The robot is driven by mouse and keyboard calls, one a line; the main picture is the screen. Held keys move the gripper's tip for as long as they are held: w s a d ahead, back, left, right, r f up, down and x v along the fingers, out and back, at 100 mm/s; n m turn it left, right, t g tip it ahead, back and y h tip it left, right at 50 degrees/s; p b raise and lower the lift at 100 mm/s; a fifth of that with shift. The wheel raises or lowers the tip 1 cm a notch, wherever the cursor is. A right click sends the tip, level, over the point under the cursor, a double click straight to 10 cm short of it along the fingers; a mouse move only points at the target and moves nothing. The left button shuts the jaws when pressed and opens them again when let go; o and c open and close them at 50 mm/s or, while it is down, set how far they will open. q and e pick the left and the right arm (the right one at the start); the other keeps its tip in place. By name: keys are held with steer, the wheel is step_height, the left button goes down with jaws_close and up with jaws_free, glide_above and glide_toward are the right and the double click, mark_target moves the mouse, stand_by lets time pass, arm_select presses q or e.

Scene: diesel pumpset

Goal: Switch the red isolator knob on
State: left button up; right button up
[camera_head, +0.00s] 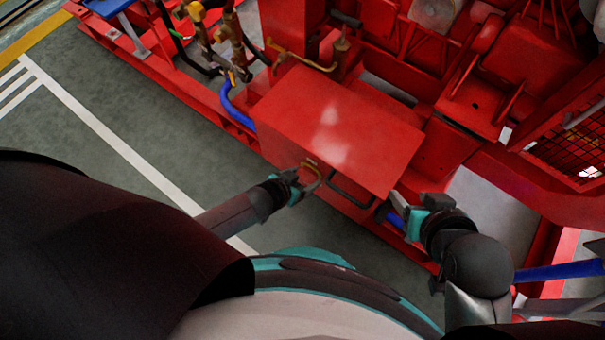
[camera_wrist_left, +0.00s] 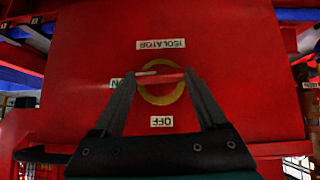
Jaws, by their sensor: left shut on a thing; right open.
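The red isolator knob (camera_wrist_left: 164,77) sits inside a yellow ring (camera_wrist_left: 163,101) on a red panel in the left wrist view. My left gripper (camera_wrist_left: 160,76) is shut on the knob, one finger at each end. The knob's bar lies nearly level, its pale mark at the left end, towards the ON label (camera_wrist_left: 117,83). The OFF label (camera_wrist_left: 161,121) is below; the labels appear upside down. In the head view my left gripper (camera_head: 303,182) is at the front of the red box (camera_head: 340,125). My right gripper (camera_head: 399,204) is open and empty near the box's right corner.
A dark bar handle (camera_head: 350,191) is on the box front, between my grippers. Brass valves and pipes (camera_head: 232,45) and a blue hose (camera_head: 233,108) are behind and left. Grey floor (camera_head: 120,130) with white lines is open at the left.

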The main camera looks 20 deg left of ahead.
arm_select(q)
steer(key=shift+w+d+r+y, duration=0.15)
steer(key=shift+w+y, duration=0.05)
steer(key=shift+y, duration=0.1)
steer(key=o, duration=1.3)
steer(key=shift+s, duration=0.1)
steer(key=shift+s, duration=0.1)
